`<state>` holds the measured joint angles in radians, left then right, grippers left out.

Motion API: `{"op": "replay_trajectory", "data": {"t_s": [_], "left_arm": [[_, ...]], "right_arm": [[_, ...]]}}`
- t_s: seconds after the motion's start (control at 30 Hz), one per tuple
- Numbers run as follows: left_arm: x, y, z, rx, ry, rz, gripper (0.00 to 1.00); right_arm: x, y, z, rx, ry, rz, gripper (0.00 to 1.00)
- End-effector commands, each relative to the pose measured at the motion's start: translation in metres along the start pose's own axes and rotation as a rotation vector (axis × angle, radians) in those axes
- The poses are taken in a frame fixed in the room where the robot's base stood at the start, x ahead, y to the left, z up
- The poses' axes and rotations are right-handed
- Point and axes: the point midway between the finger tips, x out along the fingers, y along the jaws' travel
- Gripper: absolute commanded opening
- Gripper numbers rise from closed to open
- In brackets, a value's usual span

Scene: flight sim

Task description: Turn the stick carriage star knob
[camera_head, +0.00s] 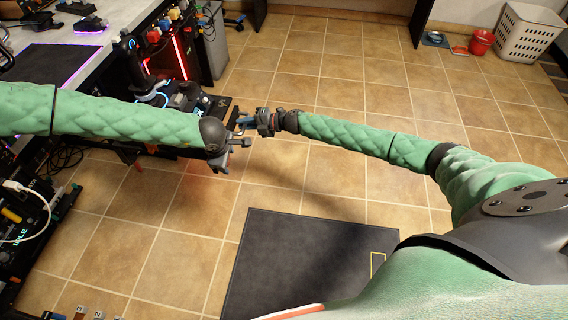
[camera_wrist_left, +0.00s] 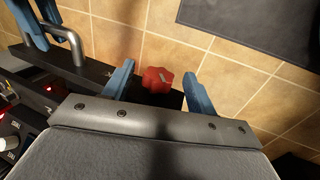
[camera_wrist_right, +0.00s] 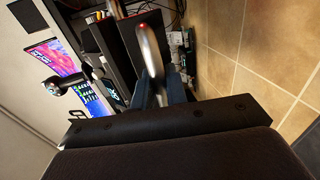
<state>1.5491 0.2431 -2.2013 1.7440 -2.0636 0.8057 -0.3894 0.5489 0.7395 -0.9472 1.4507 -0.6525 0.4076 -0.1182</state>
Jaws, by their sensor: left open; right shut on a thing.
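The red star knob (camera_wrist_left: 157,79) shows in the left wrist view, beside a dark rail (camera_wrist_left: 95,72). My left gripper (camera_wrist_left: 159,70) is open, with one blue finger on each side of the knob in the picture. I cannot tell whether the fingers touch it. My right gripper (camera_wrist_right: 158,84) is shut on a grey metal handle (camera_wrist_right: 150,48), a bent bar that also shows in the left wrist view (camera_wrist_left: 72,42). In the head view my left gripper (camera_head: 242,138) is just below my right gripper (camera_head: 247,122); the knob is hidden there.
A desk with a joystick (camera_head: 128,50) and control boxes stands at the upper left. A tool panel (camera_head: 20,240) is at the lower left. A dark mat (camera_head: 290,262) lies on the tiled floor. A red bucket (camera_head: 481,42) and white basket (camera_head: 528,32) stand far right.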

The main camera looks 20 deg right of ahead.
Motion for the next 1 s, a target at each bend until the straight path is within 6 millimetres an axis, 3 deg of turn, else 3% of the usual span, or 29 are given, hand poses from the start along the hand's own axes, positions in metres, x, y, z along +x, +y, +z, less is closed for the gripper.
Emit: {"op": "replay_trajectory", "data": {"t_s": [0.4,1.0], "left_arm": [[0.001,-0.001,0.009,0.018,-0.011,-0.082,0.57],[0.001,0.007,-0.001,-0.004,0.008,-0.266,0.57]], "right_arm": [[-0.001,0.005,0.003,-0.003,-0.004,0.004,0.0],[-0.001,0.005,0.003,-0.003,-0.004,0.005,0.0]]}}
